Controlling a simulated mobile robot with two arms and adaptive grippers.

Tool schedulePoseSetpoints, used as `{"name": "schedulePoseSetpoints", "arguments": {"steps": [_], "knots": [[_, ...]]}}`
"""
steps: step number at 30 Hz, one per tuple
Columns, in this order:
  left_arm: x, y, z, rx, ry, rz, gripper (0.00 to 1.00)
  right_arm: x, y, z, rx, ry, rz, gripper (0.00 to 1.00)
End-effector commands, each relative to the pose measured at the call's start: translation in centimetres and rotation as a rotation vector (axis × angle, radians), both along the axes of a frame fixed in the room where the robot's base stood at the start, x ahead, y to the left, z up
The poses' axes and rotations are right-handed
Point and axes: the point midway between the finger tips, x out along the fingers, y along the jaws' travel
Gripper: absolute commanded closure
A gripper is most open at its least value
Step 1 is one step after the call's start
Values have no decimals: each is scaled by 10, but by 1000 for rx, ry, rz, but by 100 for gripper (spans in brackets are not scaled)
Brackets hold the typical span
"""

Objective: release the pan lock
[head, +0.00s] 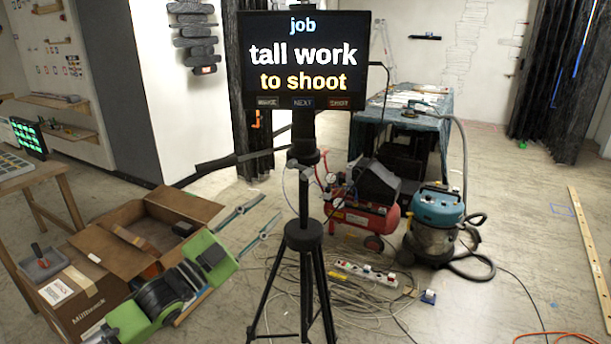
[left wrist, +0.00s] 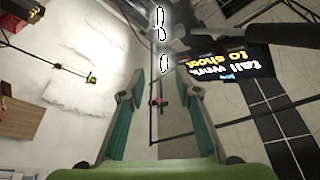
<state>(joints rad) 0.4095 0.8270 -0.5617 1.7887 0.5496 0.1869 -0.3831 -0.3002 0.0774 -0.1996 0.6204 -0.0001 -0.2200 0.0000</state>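A black tripod (head: 304,236) stands in the middle of the head view and carries a lit screen (head: 303,60) reading "job tall work to shoot". Its dark head (head: 303,150) is just below the screen, with a long dark bar reaching left. I cannot make out the pan lock clearly there. My left gripper (head: 272,206) is open and empty, left of the tripod column and below its head. In the left wrist view, the open fingers (left wrist: 160,85) have a thin dark pole and a small red part (left wrist: 157,101) between them in the picture. The screen (left wrist: 230,66) appears upside down. My right gripper is out of view.
An open cardboard box (head: 115,250) stands at left beside a wooden table (head: 40,180). Behind the tripod are a red compressor (head: 365,215), a vacuum (head: 436,220), a power strip (head: 365,275) and tangled cables. The right floor is mostly clear.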

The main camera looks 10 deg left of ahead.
Motion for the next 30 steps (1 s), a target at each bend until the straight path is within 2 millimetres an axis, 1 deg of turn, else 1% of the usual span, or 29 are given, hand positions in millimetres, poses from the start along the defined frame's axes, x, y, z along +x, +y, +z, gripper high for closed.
{"name": "schedulePoseSetpoints", "arguments": {"steps": [1,5,8,15,21,25,30], "knots": [[0,-2,5,0,-8,-5,70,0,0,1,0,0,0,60],[10,-9,11,-3,-9,-5,70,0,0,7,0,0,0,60],[23,-19,18,-3,-10,-6,70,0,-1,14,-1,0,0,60],[64,-48,34,-2,-10,-5,70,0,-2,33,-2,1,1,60],[91,-66,41,-1,-7,-4,70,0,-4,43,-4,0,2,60],[101,-73,43,-1,-6,-3,70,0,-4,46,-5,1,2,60],[106,-77,43,-1,-6,-3,70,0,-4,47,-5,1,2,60]]}}
